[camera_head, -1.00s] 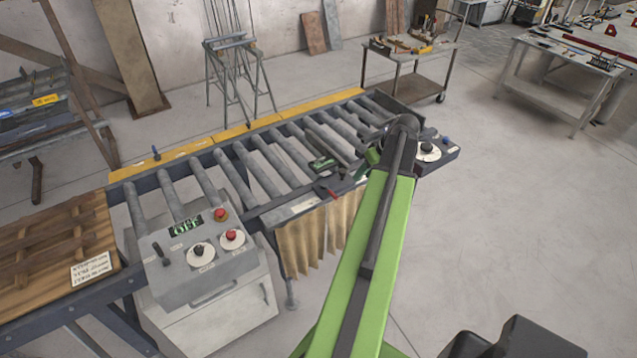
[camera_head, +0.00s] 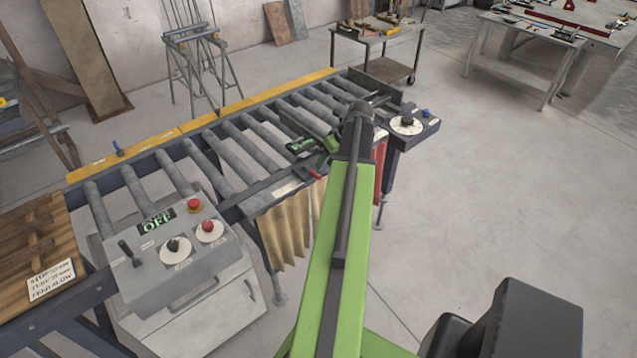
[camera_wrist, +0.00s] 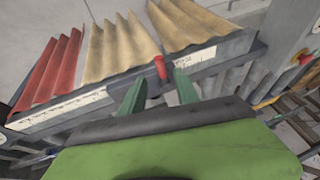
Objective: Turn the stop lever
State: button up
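The stop lever, with a red grip, shows at the front edge of the roller conveyor in the head view (camera_head: 314,174). In the wrist view the red grip (camera_wrist: 159,66) stands between the tips of my gripper's two green fingers (camera_wrist: 160,84). The fingers are apart, with a visible gap on each side of the grip. I cannot tell how deep the grip sits between them. In the head view my gripper (camera_head: 322,158) is mostly hidden by my arm, just above the lever.
A control box (camera_head: 180,245) with red buttons, knobs and a display reading OFF stands at the left front. A smaller knob panel (camera_head: 425,131) is at the conveyor's right end. Tan curtain strips (camera_head: 284,225) hang below the lever.

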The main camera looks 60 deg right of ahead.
aim_at(317, 174)
jog(key=b+x, duration=0.4)
jog(key=x, duration=0.2)
jog(key=shift+w+f, duration=0.15)
grip_shut()
dwell(1.2)
